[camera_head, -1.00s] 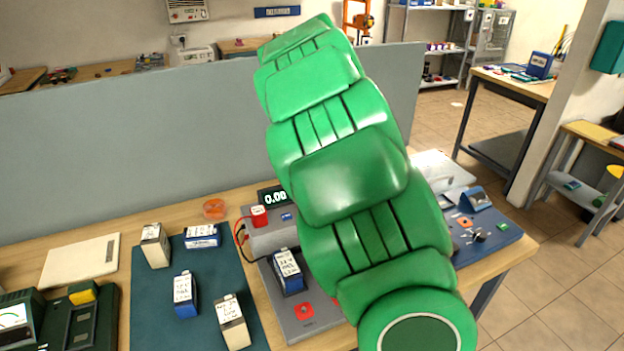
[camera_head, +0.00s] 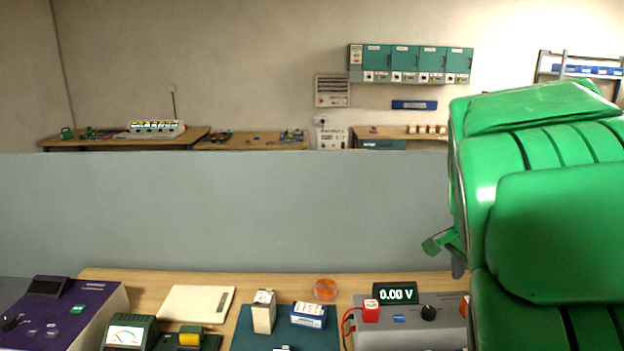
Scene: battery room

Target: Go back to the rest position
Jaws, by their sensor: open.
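My green arm fills the right side of the head view. Part of my gripper (camera_head: 446,250) shows at the arm's left edge, in front of the grey partition (camera_head: 230,205). It is open, and I see nothing held in it. Most of it is hidden behind the arm. It is above the workbench (camera_head: 260,283), clear of the items there.
On the bench are a white battery (camera_head: 263,313), a blue-and-white battery (camera_head: 308,315), an orange dish (camera_head: 325,289), a tester reading 0.00 V (camera_head: 396,295), a white panel (camera_head: 197,303), an analog meter (camera_head: 126,334) and a purple device (camera_head: 75,318). The partition stands behind them.

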